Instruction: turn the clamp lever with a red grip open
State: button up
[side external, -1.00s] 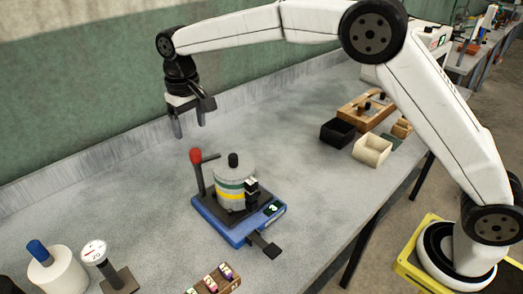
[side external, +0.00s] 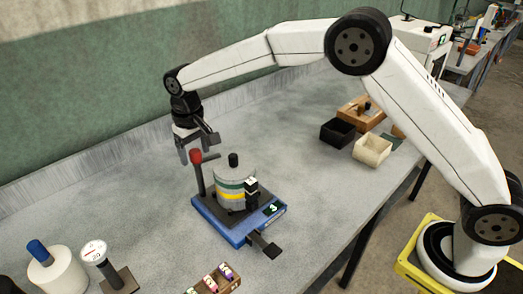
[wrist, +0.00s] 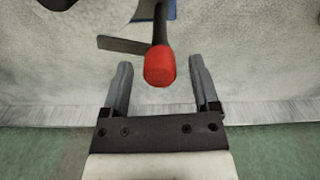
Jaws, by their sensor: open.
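The clamp lever has a red grip (side external: 196,156) on top of a dark upright rod (side external: 200,178). It stands at the left back of a blue base (side external: 225,224) that carries a grey cylinder (side external: 234,178) with green and yellow bands. My gripper (side external: 197,158) is open, close above and behind the red grip. In the wrist view the red grip (wrist: 160,66) shows just ahead of the gap between the open fingertips (wrist: 160,66), roughly centred. I cannot tell whether any finger touches it.
A black bin (side external: 337,132) and a cream bin (side external: 371,149) stand at the right.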

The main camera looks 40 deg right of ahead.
jog(key=shift+f, duration=0.15)
grip_shut()
